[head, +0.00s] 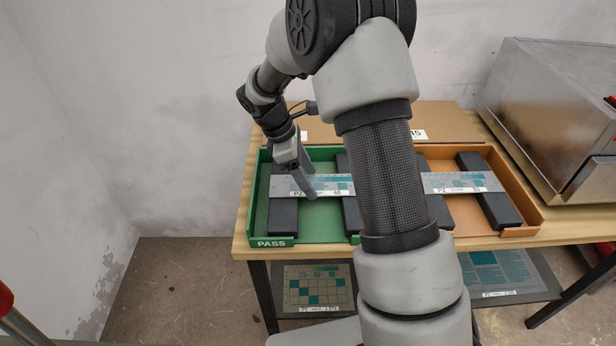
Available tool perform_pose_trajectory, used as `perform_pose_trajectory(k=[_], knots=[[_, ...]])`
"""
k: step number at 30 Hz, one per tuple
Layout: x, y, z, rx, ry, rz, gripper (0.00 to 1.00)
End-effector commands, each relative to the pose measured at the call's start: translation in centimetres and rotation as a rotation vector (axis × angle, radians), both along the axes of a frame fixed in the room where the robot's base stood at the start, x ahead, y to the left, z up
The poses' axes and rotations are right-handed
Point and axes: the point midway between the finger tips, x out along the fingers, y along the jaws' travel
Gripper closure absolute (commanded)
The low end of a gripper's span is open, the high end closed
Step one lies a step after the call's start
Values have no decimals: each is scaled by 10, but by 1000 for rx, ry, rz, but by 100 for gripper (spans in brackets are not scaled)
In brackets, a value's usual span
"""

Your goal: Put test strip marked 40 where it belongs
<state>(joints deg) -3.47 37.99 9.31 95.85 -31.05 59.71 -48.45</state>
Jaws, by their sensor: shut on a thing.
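The test strip marked 40 (335,186) is a grey strip with teal patches and a white label reading P2 and 40. It lies level across two black bars in the green tray (319,226) marked PASS; its right end is hidden behind my arm. My gripper (309,192) points down over the strip's middle and is shut on it. Whether the strip rests on the bars or hovers just above them I cannot tell. An orange tray (468,222) on the right holds a similar P2 strip (461,182) across its black bars.
The trays stand on a wooden table (243,230). A brown board (442,120) lies behind them, and a metal oven-like box (545,110) stands at right. Patterned plates (315,288) lie on the shelf below. My arm hides the trays' middle. A wall is behind.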

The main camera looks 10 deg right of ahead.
Motion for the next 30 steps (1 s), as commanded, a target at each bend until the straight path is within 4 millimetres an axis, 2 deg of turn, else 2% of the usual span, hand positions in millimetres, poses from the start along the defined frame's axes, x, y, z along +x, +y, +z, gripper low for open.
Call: perform_pose_trajectory(k=[3, 4, 7, 15, 19, 23, 30], knots=[[0, 0, -3, 0, 0, 0, 59], [0, 0, -3, 0, 0, 0, 37], [0, 0, -2, 0, 0, 0, 20], [0, 0, -2, 0, 0, 0, 20], [1, 2, 5, 0, -1, 0, 20], [3, 10, 25, 0, -3, 2, 20], [6, 30, 74, 1, -3, 1, 20]])
